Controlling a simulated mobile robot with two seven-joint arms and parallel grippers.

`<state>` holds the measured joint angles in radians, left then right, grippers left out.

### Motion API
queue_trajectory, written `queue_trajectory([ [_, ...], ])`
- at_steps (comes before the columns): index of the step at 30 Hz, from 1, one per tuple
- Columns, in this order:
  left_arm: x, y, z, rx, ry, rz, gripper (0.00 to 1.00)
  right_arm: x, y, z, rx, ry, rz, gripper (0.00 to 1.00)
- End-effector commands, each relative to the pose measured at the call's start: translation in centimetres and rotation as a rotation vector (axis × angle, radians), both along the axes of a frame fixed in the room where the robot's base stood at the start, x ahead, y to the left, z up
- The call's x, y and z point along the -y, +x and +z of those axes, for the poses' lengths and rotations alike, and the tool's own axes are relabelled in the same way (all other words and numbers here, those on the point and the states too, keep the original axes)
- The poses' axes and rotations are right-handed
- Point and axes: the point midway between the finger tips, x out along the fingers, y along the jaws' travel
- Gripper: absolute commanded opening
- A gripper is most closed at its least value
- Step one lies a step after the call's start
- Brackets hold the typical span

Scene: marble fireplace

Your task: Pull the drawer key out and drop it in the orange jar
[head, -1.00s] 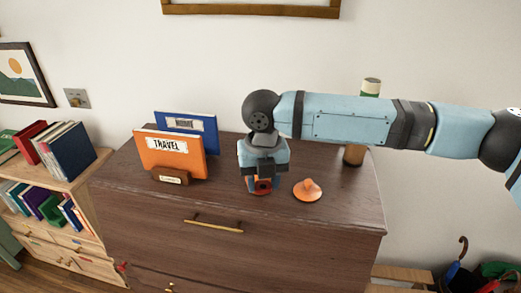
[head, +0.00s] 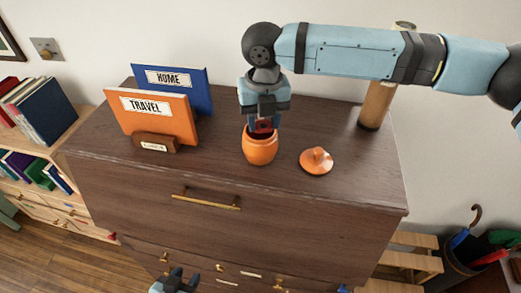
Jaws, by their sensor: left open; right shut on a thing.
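The orange jar (head: 260,150) stands upright and open on top of the dark wooden dresser. Its orange lid (head: 317,162) lies to its right on the dresser top. My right gripper (head: 263,120) points down directly over the jar's mouth. It is shut on a small red piece (head: 264,126) with a dark hole, which looks like the key's head. The rest of the key is hidden by the fingers and jar rim, so I cannot tell how far it reaches inside. My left gripper (head: 176,282) is open and empty at the bottom edge, in front of the dresser.
An orange TRAVEL book (head: 158,114) and a blue HOME book (head: 172,84) stand in a holder left of the jar. A wooden cylinder (head: 376,104) stands at the back right. The dresser (head: 330,215) has drawers with brass handles. An umbrella stand is at the far right.

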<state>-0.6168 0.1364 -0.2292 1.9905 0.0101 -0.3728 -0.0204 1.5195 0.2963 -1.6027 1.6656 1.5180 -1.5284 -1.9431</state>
Motion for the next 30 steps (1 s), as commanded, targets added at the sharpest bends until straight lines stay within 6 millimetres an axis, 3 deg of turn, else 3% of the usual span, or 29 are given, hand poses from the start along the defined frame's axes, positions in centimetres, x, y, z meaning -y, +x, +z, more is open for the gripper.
queue_trajectory([
  [1,0.08,0.02,-1.23,0.000,-0.001,-0.002,0.43,0.00,0.01,-1.23,0.000,0.000,0.000,0.19],
  [4,0.20,0.03,-1.93,-0.002,-0.002,-0.004,0.43,0.01,0.01,-1.97,0.000,0.000,0.000,0.19],
  [14,0.33,0.00,-2.01,-0.003,-0.005,-0.006,0.43,0.00,0.00,-2.07,0.000,-0.001,0.000,0.19],
  [15,0.34,0.00,-2.00,-0.003,-0.005,-0.006,0.43,0.00,0.00,-2.07,0.000,-0.001,0.000,0.48],
  [18,0.33,0.01,-1.99,-0.003,-0.004,-0.007,0.43,0.00,0.00,-2.07,0.000,0.000,0.000,0.71],
  [30,0.29,0.06,-2.06,0.000,-0.004,-0.006,0.43,-0.04,0.04,-1.22,0.002,0.001,0.000,0.71],
])
